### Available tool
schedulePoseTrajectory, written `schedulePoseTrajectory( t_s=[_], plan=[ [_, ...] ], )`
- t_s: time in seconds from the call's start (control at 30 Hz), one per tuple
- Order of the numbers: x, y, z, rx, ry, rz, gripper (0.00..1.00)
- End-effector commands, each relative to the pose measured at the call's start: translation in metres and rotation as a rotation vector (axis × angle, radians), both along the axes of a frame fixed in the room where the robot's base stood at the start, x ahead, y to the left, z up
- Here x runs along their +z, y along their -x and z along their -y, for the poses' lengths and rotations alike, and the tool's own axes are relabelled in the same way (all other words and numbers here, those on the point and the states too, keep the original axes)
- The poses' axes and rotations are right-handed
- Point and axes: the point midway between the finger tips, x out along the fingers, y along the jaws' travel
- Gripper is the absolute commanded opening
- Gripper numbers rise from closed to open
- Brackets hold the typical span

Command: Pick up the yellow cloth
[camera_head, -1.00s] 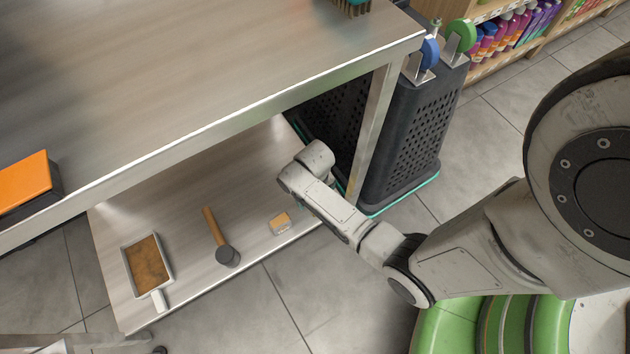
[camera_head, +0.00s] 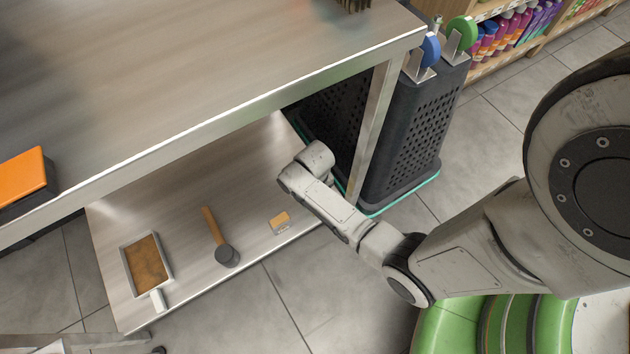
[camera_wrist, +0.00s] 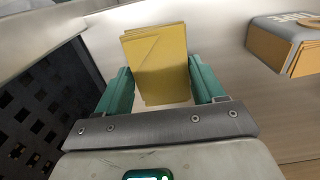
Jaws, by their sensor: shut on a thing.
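The yellow cloth (camera_wrist: 158,62) is a folded, layered stack in the wrist view. It stands upright between the two teal fingers of my gripper (camera_wrist: 160,80), which is shut on it from both sides. In the head view the cloth and my fingers are hidden behind my own arm, whose end is over the right part of the lower shelf (camera_head: 185,235). I cannot tell from these views whether the cloth touches the shelf.
On the shelf lie a mallet (camera_head: 218,236), a tray of brown material (camera_head: 164,262) and a small orange-and-grey block (camera_head: 280,222). The countertop (camera_head: 200,65) overhangs the shelf. A table leg (camera_head: 374,125) and a dark perforated bin (camera_head: 408,135) stand close to my arm.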

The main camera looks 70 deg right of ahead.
Motion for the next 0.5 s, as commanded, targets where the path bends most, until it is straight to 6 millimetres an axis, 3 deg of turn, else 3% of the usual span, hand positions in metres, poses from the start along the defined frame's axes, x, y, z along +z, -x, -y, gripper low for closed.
schedulePoseTrajectory(
  t_s=[0.27, 0.5],
  plan=[
    [0.007, 0.000, 0.000, 0.000, 0.001, 0.001, 0.38],
    [0.049, 0.000, 0.000, 0.001, 0.001, 0.001, 0.38]
  ],
)
